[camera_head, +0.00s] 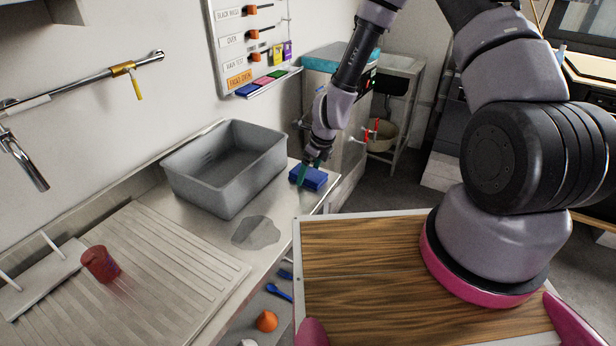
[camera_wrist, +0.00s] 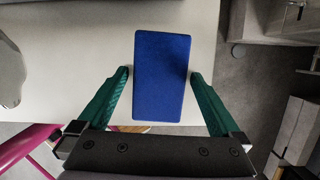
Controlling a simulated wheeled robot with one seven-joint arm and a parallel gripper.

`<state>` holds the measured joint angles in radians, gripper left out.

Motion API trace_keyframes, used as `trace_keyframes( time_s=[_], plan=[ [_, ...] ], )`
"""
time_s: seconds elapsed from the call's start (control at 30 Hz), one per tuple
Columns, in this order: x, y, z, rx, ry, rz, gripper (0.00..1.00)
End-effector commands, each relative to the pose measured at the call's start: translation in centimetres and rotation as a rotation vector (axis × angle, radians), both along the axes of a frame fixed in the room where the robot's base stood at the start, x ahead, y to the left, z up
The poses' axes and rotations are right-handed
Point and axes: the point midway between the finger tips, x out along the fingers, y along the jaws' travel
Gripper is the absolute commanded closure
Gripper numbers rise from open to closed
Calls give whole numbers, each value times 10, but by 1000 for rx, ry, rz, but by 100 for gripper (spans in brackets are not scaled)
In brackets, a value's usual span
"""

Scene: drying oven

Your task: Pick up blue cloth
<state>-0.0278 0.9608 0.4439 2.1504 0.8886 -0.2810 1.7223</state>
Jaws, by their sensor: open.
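The blue cloth (camera_head: 310,178) is a small blue block-shaped pad lying on the metal counter near its right end, just right of the grey basin. My gripper (camera_head: 307,167) is over it, pointing down. In the wrist view the blue cloth (camera_wrist: 162,76) lies lengthwise between the two green fingers of my gripper (camera_wrist: 160,80). The fingers are open, one on each side, with a gap to the cloth's edges. Whether the fingertips reach down to the counter is unclear.
A grey plastic basin (camera_head: 223,170) stands left of the cloth. A puddle (camera_head: 256,233) lies on the counter in front. A red cup (camera_head: 100,264) is on the ribbed drainboard (camera_head: 150,262). The counter's right edge is close to the cloth.

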Motion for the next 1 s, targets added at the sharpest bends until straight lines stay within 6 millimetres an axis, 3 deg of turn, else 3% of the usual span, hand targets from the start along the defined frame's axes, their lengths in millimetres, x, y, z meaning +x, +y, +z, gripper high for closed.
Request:
trace_keyframes(
  time_s=[0.1, 0.2, 0.3, 0.67, 0.87, 1.0],
  plan=[
    [0, 0, 0, 0, 0, 0, 0],
    [0, 0, 0, 0, 0, 0, 38],
    [0, 0, 0, 0, 0, 0, 70],
    [0, 0, 6, 0, 0, 1, 71],
    [1, 0, 30, 0, -5, 1, 71],
    [0, 1, 57, 0, -5, 3, 71]
  ],
)
